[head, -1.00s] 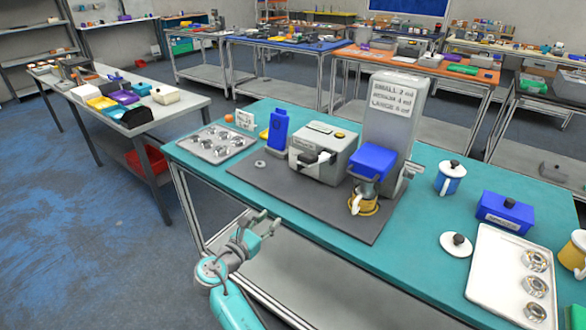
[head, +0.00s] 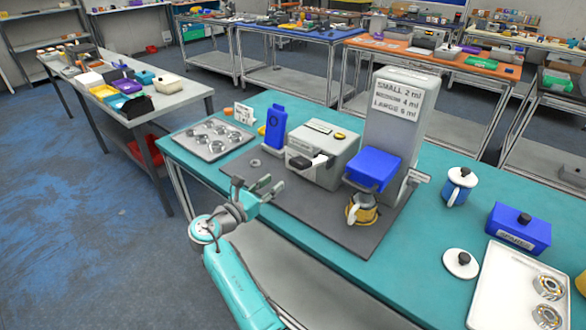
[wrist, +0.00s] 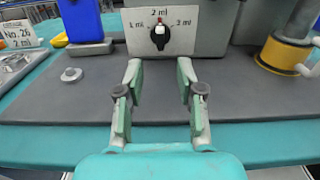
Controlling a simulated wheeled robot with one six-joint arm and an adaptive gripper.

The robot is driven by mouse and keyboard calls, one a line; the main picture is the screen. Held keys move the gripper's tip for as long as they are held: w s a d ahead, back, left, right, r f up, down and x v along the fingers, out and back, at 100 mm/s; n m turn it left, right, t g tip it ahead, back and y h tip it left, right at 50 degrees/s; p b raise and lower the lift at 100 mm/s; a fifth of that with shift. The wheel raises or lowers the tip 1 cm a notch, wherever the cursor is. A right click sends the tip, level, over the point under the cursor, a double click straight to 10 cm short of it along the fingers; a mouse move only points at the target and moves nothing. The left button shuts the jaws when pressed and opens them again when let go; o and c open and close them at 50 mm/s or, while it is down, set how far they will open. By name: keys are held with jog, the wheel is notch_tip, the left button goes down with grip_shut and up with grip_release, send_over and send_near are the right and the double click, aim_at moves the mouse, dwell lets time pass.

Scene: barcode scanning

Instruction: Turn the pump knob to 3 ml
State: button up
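The pump, a grey box (head: 322,155), stands on the dark mat at the back of the teal table. In the wrist view its pale front panel (wrist: 182,38) carries a black knob (wrist: 160,36) with a white mark. The mark points up, towards the "2 ml" label; other labels sit left and right, the right one blurred. My gripper (head: 270,184) is at the near edge of the mat, in front of the pump. In the wrist view my gripper (wrist: 159,66) is open and empty, its fingers apart below the knob, not touching it.
A blue container (head: 274,128) stands left of the pump. A tall grey stand (head: 393,125) with a blue part and a yellow-based cup (head: 361,211) is at the right. A small metal ring (wrist: 71,75) lies on the mat at left. The mat before the pump is clear.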

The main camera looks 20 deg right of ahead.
jog(key=x, duration=0.9)
jog(key=shift+d, duration=0.1)
grip_shut()
